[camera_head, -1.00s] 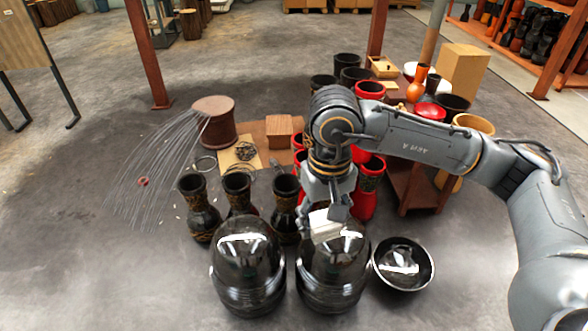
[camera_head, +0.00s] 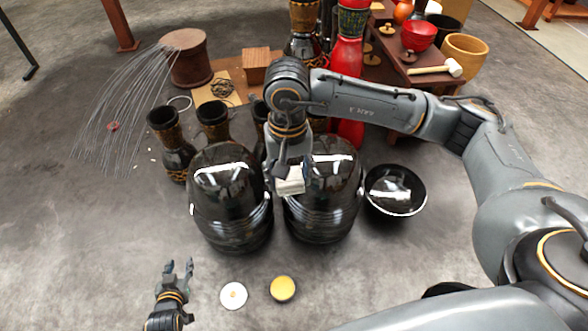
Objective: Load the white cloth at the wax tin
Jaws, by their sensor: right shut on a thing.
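My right gripper (camera_head: 287,177) is shut on the white cloth (camera_head: 291,187), a small pale block-like piece held in front of the two shiny black drums. My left gripper (camera_head: 180,268) is at the lower left, empty, its fingers apart. A round tin with a yellow top (camera_head: 283,288), which looks like the wax tin, lies on the floor in front of the drums. A white disc with a small orange centre (camera_head: 233,295) lies to its left; I cannot tell whether it is a lid. The cloth is above and apart from both.
Two large glossy black drums, left (camera_head: 230,205) and right (camera_head: 325,205), stand between the tins and the back. A black bowl (camera_head: 395,191) is at right. Black vases (camera_head: 170,145) and a spool with wires (camera_head: 187,62) are behind. Floor around the tins is clear.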

